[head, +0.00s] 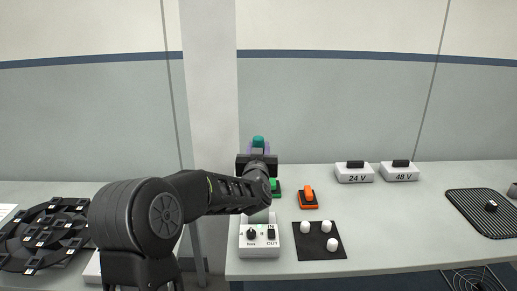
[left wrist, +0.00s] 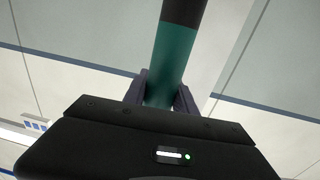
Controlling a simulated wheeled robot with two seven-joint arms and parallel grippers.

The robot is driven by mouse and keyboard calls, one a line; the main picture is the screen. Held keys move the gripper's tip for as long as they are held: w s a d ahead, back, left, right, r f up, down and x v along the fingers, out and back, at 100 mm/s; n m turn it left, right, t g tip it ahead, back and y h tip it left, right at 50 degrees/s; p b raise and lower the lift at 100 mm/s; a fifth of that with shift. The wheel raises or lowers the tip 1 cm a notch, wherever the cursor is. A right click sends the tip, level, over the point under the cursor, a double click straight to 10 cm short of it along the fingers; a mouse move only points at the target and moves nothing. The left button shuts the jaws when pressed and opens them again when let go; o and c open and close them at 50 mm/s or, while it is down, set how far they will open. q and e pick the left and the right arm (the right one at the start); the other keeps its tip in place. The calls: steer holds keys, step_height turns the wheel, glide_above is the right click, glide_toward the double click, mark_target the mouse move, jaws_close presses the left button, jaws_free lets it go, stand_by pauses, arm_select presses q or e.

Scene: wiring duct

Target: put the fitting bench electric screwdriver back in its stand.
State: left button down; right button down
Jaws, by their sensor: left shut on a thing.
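My left gripper (head: 258,150) is raised above the back of the white table, in front of the wall. It is shut on a green and black cylinder, which looks like the electric screwdriver (head: 258,141). In the left wrist view the screwdriver (left wrist: 174,60) stands between the two fingers (left wrist: 160,92), green below and black above. A green item (head: 275,187) on a dark base sits on the table, partly hidden by my left arm. I cannot tell which is the stand. My right gripper is not in view.
A white IN/OUT box (head: 259,250) and a black mat (head: 332,255) with white knobs are near the front. White 24 V (head: 354,177) and 48 V (head: 399,175) boxes stand at the back. The table between is clear.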

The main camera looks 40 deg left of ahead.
arm_select(q)
step_height(320, 180, down, 9)
steer(key=b, duration=0.8)
steer(key=shift+f, duration=0.2)
stand_by(0.6)
steer(key=c, duration=1.2)
jaws_free()
steer(key=shift+c, duration=0.2)
steer(key=o, duration=0.3)
steer(key=shift+s, duration=0.1)
steer(key=b+v, duration=0.1)
steer(key=v, duration=0.6)
steer(key=shift+s+d, duration=0.2)
steer(key=shift+d, duration=0.05)
steer(key=shift+f, duration=0.1)
